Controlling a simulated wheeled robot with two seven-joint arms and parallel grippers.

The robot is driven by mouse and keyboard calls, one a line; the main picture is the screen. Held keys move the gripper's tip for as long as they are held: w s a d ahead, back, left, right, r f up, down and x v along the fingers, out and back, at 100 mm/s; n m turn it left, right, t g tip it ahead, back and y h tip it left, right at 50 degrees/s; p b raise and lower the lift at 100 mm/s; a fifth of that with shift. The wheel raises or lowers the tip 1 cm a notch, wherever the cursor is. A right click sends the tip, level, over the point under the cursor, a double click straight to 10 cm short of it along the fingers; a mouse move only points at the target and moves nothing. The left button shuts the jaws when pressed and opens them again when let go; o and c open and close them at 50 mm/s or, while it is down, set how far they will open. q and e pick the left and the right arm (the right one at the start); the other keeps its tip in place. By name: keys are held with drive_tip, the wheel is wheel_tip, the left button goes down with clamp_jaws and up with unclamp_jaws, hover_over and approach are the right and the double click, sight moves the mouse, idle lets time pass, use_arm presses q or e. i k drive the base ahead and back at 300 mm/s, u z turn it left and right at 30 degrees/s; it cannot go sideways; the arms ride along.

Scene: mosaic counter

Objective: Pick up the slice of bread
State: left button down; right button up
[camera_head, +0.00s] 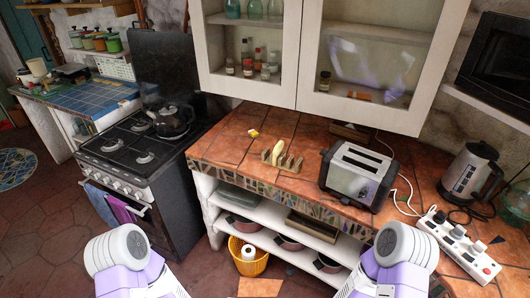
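A pale slice of bread (278,153) stands upright, leaning slightly, in a small wooden rack (292,164). The rack is on the red-tiled counter, to the left of a silver and black toaster (358,172). The lower part of the slice is hidden by the rack. Rounded grey and purple links of my two arms show at the bottom left and bottom right. Neither of my grippers is in view.
White cabinets (372,55) hang above. A power strip (459,246) and kettle (471,172) are at right. A stove (140,150) stands left.

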sight(278, 150)
drive_tip(key=u, duration=0.45)
drive_tip(key=i, duration=1.05)
drive_tip(key=u, duration=0.05)
